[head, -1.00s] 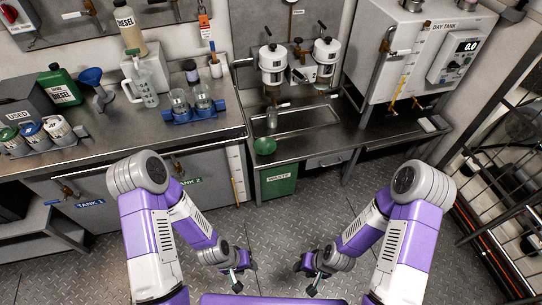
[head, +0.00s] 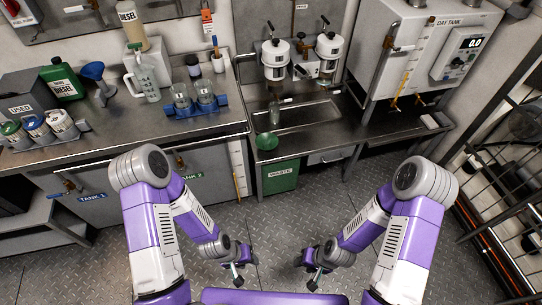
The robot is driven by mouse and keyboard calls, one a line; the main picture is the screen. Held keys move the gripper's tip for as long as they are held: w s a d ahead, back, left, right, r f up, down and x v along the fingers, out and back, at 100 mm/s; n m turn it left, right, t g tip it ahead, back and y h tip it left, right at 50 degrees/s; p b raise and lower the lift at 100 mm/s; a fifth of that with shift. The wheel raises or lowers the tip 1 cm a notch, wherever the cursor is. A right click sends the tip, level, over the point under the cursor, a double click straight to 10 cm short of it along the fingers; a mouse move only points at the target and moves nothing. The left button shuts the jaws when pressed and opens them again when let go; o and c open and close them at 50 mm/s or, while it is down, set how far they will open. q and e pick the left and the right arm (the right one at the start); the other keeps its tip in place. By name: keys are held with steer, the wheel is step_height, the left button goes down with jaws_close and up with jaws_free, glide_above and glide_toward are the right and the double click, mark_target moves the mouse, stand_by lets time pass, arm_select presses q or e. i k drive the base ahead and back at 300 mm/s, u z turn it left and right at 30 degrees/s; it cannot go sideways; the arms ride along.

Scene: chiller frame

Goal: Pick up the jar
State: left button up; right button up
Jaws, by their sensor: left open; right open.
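Two clear glass jars, a left one (head: 182,95) and a right one (head: 205,93), stand upright in a blue holder (head: 196,110) on the left steel counter. A small dark-topped container (head: 193,68) stands just behind them; I cannot tell whether it is also a jar. My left gripper (head: 237,281) is open and empty, low over the floor in front of the counters. My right gripper (head: 313,283) is open and empty to its right. Both are well apart from the jars.
A clear jug (head: 146,80) and blue funnel (head: 95,72) stand left of the holder. The floor (head: 280,220) is clear.

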mark_target(273, 107)
steer(key=z, duration=0.5)
steer(key=i, duration=1.8)
steer(key=u, duration=0.05)
